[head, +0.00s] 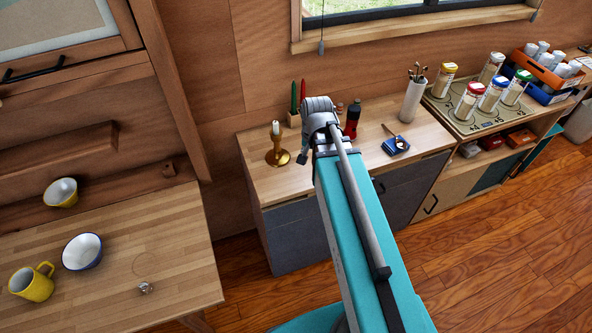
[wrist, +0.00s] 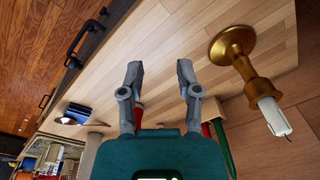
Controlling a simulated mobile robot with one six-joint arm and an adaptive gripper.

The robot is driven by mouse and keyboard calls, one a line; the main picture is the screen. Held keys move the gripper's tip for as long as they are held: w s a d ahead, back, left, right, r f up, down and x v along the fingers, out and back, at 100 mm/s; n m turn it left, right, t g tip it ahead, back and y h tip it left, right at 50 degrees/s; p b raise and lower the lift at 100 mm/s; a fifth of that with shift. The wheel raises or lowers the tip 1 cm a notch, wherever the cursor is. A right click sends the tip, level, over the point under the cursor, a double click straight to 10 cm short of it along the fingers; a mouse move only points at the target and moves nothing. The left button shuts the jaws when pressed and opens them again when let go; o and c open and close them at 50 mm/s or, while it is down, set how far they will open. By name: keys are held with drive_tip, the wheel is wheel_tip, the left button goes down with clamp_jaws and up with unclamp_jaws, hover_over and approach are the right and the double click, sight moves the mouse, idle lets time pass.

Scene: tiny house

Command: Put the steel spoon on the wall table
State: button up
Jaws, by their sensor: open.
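My gripper (head: 304,157) is over the wooden counter in the head view, partly hidden by my own arm. In the wrist view its two fingers (wrist: 160,72) are spread apart with nothing between them, only bare counter beyond. A small, thin spoon-like thing (head: 388,130) lies by a blue box on the counter; a shiny piece (wrist: 66,121) shows by the box in the wrist view. I cannot tell for sure that it is the steel spoon. The light wooden table (head: 185,240) at the left, against the wall, appears to be the wall table.
Jars stand at right.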

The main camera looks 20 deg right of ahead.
drive_tip(key=s+a+n+g, duration=0.1)
drive_tip(key=s+a+n, duration=0.3)
drive_tip(key=a+n, duration=0.2)
drive_tip(key=shift+s+n, duration=0.15)
drive_tip(key=shift+n, duration=0.35)
drive_tip(key=shift+o, duration=0.5)
drive_tip(key=shift+d, duration=0.1)
